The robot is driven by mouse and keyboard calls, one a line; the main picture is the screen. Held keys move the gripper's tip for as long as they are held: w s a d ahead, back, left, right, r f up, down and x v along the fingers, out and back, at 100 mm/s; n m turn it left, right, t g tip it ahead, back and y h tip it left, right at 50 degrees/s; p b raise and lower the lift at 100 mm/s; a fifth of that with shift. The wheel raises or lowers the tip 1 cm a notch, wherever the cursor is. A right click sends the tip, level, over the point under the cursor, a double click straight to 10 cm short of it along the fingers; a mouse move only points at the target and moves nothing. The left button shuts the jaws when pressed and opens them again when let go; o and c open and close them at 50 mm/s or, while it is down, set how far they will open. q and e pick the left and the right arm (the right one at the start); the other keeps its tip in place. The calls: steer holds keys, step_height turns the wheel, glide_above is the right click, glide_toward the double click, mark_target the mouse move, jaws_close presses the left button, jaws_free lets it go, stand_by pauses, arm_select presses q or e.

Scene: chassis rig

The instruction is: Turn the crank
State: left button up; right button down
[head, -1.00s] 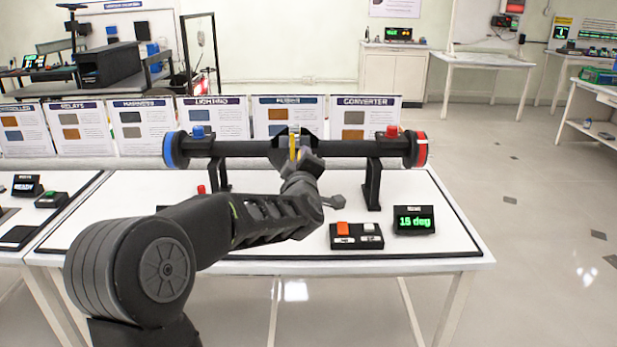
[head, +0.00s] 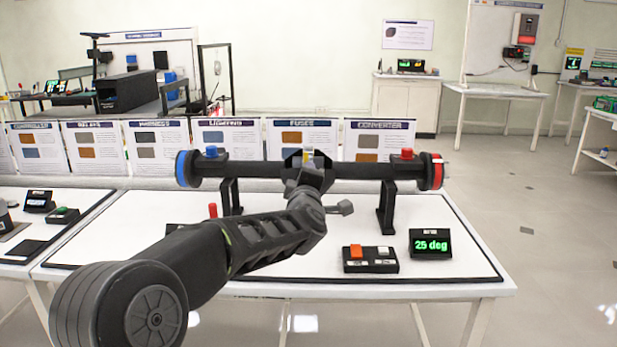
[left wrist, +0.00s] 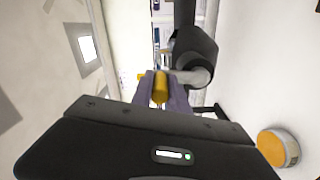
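The crank has a long black shaft (head: 352,171) held on two black stands, with a blue disc (head: 182,169) at its left end and a red disc (head: 438,171) at its right end. My left gripper (head: 308,165) is at the middle of the shaft, where the arm hides much of the hub. In the left wrist view its fingers (left wrist: 162,90) are around a yellow handle (left wrist: 160,87) and look shut on it. The display (head: 430,244) on the table reads 25 deg. My right gripper is not in view.
A small box with orange and white buttons (head: 370,258) sits left of the display. A thin red-topped post (head: 212,210) stands behind my forearm. Printed panels (head: 295,142) line the table's back. Open floor (head: 530,230) lies to the right.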

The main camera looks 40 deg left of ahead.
arm_select(q)
steer(key=o, duration=0.4)
steer(key=v, duration=0.8)
steer(key=shift+f, duration=0.1)
stand_by(0.5)
